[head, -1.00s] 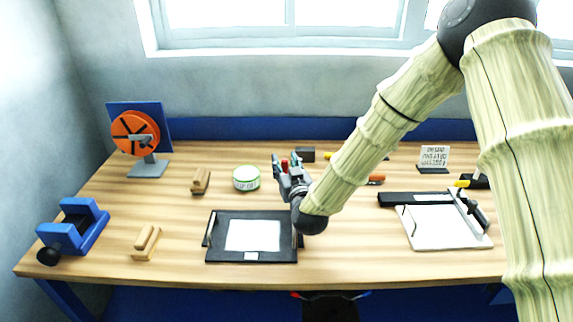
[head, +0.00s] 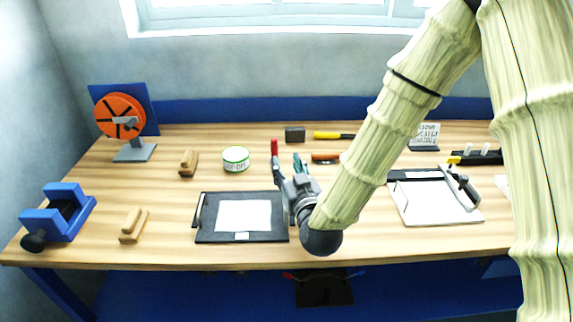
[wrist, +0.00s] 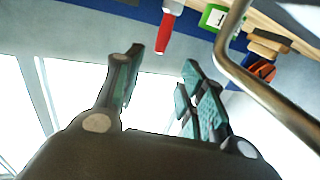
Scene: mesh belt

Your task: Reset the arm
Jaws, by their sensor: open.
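My gripper (head: 287,168) is open above the bench, just right of the black clipboard-like frame (head: 199,232) with a white sheet. In the wrist view its fingers (wrist: 160,82), with teal pads, stand apart with nothing between them. My arm comes down from the upper right in the head view. A red-handled tool (head: 274,148) shows behind the fingers in the head view and beyond them in the wrist view (wrist: 166,32).
A round tin (head: 236,160), wooden blocks (head: 188,163), an orange reel (head: 119,115) and a blue device (head: 62,212) lie left. A white board with a black bar (head: 435,207) lies right. A bent metal rod (wrist: 262,88) crosses the wrist view.

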